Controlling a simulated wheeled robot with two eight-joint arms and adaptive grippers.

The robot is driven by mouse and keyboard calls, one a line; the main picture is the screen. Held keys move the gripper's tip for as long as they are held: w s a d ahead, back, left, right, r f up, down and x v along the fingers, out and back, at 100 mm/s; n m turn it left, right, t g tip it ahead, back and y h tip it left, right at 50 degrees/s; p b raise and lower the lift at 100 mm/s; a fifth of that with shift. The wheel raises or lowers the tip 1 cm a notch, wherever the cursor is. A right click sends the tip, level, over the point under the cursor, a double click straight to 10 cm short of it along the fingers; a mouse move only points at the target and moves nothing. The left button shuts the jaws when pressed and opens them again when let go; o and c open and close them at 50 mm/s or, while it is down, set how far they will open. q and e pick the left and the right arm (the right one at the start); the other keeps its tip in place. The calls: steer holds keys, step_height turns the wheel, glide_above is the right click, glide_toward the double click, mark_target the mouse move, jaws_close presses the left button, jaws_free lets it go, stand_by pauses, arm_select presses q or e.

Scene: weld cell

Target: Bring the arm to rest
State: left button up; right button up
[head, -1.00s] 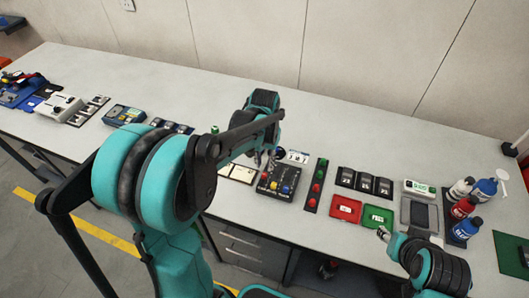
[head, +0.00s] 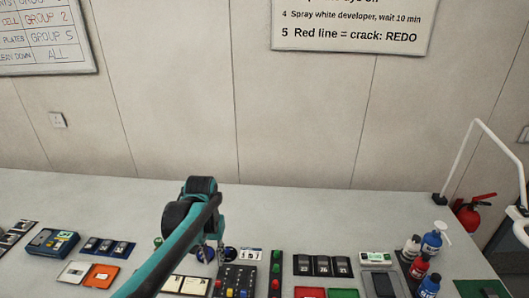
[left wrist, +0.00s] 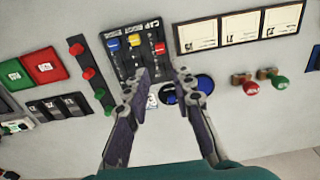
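My left arm reaches over the grey bench in the head view. Its teal and black gripper (head: 208,254) hangs near the back edge of a dark control box (head: 234,278) with coloured knobs. In the left wrist view the two fingers of this gripper (left wrist: 162,76) are apart with nothing between them. The control box (left wrist: 128,55) with blue, yellow and red knobs lies just beyond the fingertips. A blue and black round item (left wrist: 203,84) is partly hidden behind one finger. My right gripper is in neither current view.
A strip of red and green buttons (head: 276,272) and black digit modules (head: 322,266) lie right of the box. Bottles (head: 431,242) stand at the bench's right. An orange tray (head: 101,276) lies left. The bench (head: 110,200) is clear along the wall.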

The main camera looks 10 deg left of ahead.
arm_select(q)
steer(key=s+d+t, duration=0.2)
steer(key=s+t, duration=0.1)
steer(key=s, duration=0.3)
steer(key=s+d+t+b, duration=0.1)
steer(key=s+d+t, duration=0.1)
steer(key=s+t, duration=0.2)
steer(key=s, duration=0.3)
steer(key=shift+s+d+m, duration=0.15)
steer(key=shift+s+m, duration=0.1)
steer(key=shift+m, duration=0.05)
